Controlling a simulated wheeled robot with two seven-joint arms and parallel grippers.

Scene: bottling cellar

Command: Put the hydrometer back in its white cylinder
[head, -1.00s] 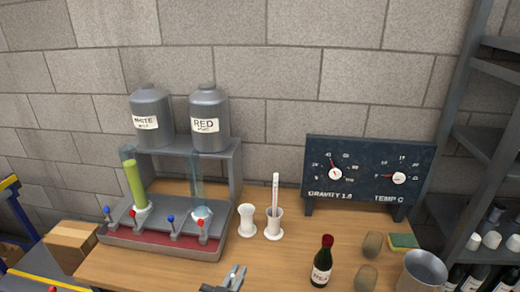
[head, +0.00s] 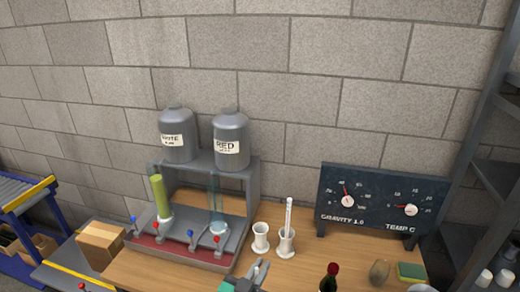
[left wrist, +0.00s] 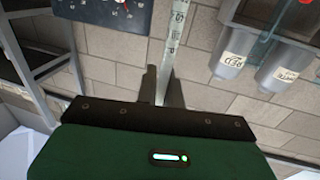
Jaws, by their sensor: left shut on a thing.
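My left gripper (head: 261,267) is low in the head view, just in front of two white cylinders. In the left wrist view its fingers (left wrist: 162,88) are shut on a pale, slim, scale-marked stem, the hydrometer (left wrist: 176,38), which runs up out of that picture; its far end is cut off. The left white cylinder (head: 260,239) stands upright with an open top and looks empty. The right white cylinder (head: 285,246) holds another upright white stick (head: 289,215). The gripper seems apart from both cylinders. My right gripper is not in view.
A filling rack (head: 240,182) with levers and two grey tanks stands left of the cylinders. A dark gauge board (head: 380,195) stands at right. A bottle (head: 329,277), cork-like lump (head: 380,272) and sponge (head: 411,272) lie in front. Bench left of my gripper is clear.

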